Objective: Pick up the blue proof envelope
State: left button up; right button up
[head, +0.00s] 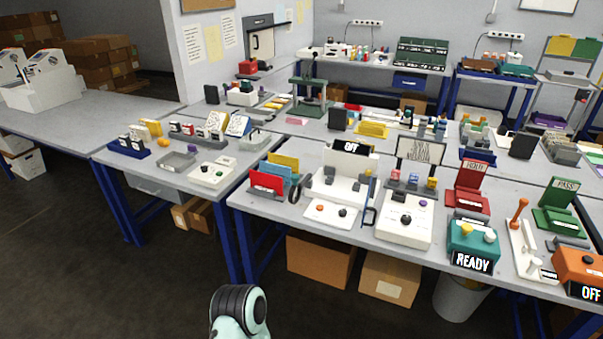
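A rack on the front table, left of centre, holds upright flat pieces that look like envelopes or folders. The blue one (275,170) stands between a red one (267,183) in front and a yellow one (285,162) behind. Only its upper part and an edge show; the red one hides much of its front. I cannot read any label on it. Neither gripper is in view. Only a teal and black part of my own arm shows at the bottom edge, well below and apart from the rack.
A white machine (346,183) stands right of the rack, with a white button panel (331,212) before it. A teal READY box (472,246) and a red HOLD stand (471,186) are farther right. Cardboard boxes (320,262) sit under the table. The dark floor at left front is clear.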

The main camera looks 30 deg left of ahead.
aim_at(284, 172)
jog(key=j+z, duration=0.75)
jog(key=j, duration=0.65)
jog(key=k+j+z, duration=0.15)
jog(key=j, duration=0.7)
jog(key=k+j+z, duration=0.1)
jog(key=j, duration=0.3)
jog(key=k+j+z, duration=0.1)
jog(key=j, duration=0.3)
